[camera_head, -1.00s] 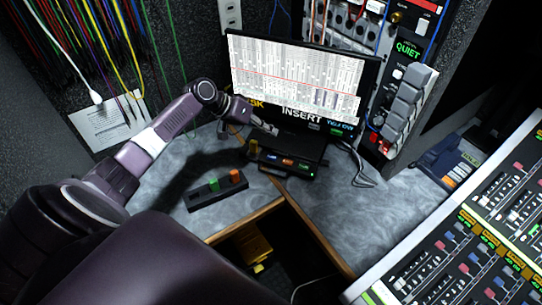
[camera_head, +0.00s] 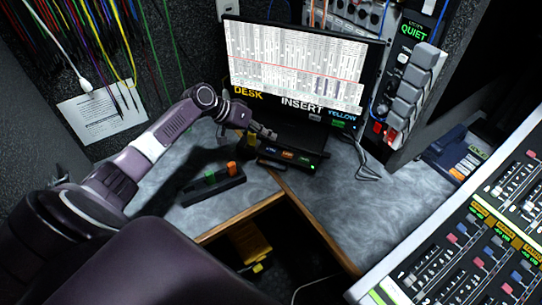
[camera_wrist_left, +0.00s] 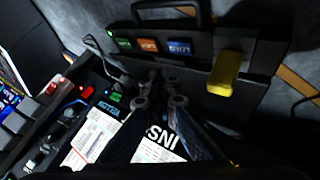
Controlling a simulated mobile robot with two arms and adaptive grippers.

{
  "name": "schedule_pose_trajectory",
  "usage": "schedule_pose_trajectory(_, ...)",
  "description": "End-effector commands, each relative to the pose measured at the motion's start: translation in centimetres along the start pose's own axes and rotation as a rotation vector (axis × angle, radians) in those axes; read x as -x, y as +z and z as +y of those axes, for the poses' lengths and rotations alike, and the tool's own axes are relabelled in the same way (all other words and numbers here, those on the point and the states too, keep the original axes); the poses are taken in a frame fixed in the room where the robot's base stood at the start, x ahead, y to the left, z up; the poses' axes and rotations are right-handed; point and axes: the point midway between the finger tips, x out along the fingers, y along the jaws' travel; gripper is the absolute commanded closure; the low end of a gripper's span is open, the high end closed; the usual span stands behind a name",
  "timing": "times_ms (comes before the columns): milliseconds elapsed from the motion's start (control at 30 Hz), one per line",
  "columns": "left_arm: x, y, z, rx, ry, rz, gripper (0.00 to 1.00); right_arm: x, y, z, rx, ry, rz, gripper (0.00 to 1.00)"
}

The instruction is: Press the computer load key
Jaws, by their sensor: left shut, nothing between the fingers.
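A low black key panel (camera_head: 318,170) lies on the grey desk below the monitor, with a blue key (camera_head: 270,149), an orange key (camera_head: 288,155) and a green key (camera_head: 305,160) in a row. Their labels are too small to read surely, so I cannot tell which is the computer load key. In the left wrist view the blue key (camera_wrist_left: 180,47), orange key (camera_wrist_left: 148,45) and green key (camera_wrist_left: 123,44) appear inverted. My left gripper (camera_head: 270,134) is shut and empty, close to the panel's blue end. In the wrist view its fingertips (camera_wrist_left: 164,76) point toward the blue and orange keys; contact is not visible.
The monitor (camera_head: 295,65) stands just behind the panel. A yellow part (camera_wrist_left: 226,72) is beside the blue key. A separate black box (camera_head: 205,190) with green and orange buttons lies nearer. The desk has a gap in front; a mixing console (camera_head: 460,250) is at right.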

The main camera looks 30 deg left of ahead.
Motion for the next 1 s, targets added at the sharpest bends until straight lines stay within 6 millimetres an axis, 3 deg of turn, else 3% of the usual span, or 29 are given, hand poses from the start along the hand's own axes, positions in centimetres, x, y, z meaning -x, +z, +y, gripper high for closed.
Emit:
schedule_pose_trajectory(33,-0.8,0.6,-0.6,0.001,0.0,0.0,1.0,-0.9,0.1,-0.1,0.0,-0.001,0.0,0.6)
schedule_pose_trajectory(200,-1.7,1.2,-1.2,-0.001,0.001,0.001,1.0,-1.7,0.1,-0.3,-0.001,-0.003,0.001,0.6)
schedule_pose_trajectory(1000,-1.8,1.3,-1.3,-0.001,0.001,0.0,1.0,-1.6,0.1,-0.4,-0.002,-0.004,0.001,0.6)
